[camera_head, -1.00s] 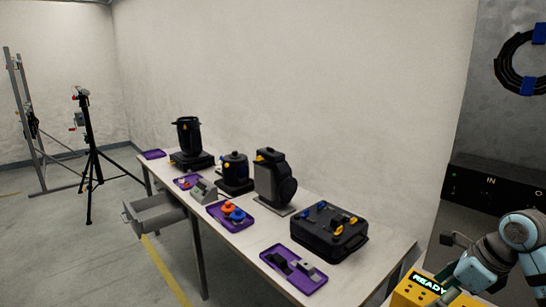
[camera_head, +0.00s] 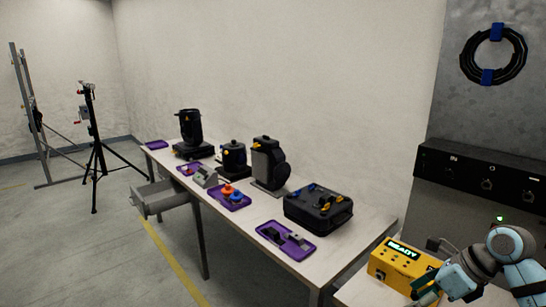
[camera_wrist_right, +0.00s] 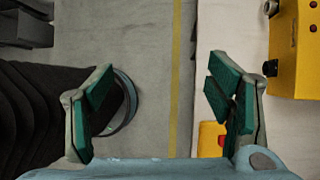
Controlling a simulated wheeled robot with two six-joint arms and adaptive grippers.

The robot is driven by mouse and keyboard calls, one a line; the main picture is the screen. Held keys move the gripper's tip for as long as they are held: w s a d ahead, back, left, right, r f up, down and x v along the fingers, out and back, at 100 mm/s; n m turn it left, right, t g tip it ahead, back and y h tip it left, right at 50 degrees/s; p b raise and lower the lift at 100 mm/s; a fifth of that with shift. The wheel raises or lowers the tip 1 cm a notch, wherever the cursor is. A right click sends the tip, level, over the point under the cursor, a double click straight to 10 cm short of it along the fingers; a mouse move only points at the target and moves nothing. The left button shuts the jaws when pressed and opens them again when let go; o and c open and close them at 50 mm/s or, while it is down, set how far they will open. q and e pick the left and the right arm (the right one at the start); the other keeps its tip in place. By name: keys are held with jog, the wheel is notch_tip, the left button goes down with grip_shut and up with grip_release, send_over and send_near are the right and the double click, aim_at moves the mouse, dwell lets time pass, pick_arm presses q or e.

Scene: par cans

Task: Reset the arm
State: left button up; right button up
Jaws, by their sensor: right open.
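My right arm comes in at the lower right of the head view, with its gripper (camera_head: 428,289) beside the yellow box (camera_head: 390,270) whose display reads READY. In the right wrist view the right gripper (camera_wrist_right: 160,97) is open, with its green-padded fingers wide apart and nothing between them. Below that gap are grey floor and a yellow floor line. The yellow box (camera_wrist_right: 296,50) shows at the upper right there, apart from the fingers. My left gripper is not in view.
A long table (camera_head: 345,238) along the wall holds a black case (camera_head: 318,212), stage lights and purple trays (camera_head: 286,241). A grey drawer (camera_head: 160,199) juts out from its front. A black tripod (camera_head: 93,150) stands left. The floor in front is clear.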

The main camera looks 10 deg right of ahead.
jog(key=w+a+f+m+t+y, duration=0.45)
jog(key=a+f+m+y, duration=0.4)
jog(key=a, duration=0.25)
jog(key=s+d+f+m+t+h, duration=0.3)
jog(key=d+f+m+h, duration=0.15)
jog(key=f+m, duration=0.6)
jog(key=s+d+f+m+t+h, duration=0.25)
jog(key=f+m+h, duration=0.35)
jog(key=f+m, duration=0.45)
jog(key=s+f+m+g+h, duration=0.4)
jog(key=s+f+m+g, duration=0.4)
jog(key=s+f, duration=0.95)
jog(key=s+a+f+m+g, duration=0.2)
jog(key=s, duration=0.8)
jog(key=s+a+f+m+g, duration=0.2)
jog(key=s+a+f+m, duration=0.1)
jog(key=s, duration=0.8)
jog(key=shift+s+a+f+g, duration=0.2)
jog(key=shift+s+f+g, duration=0.1)
jog(key=shift+g, duration=0.1)
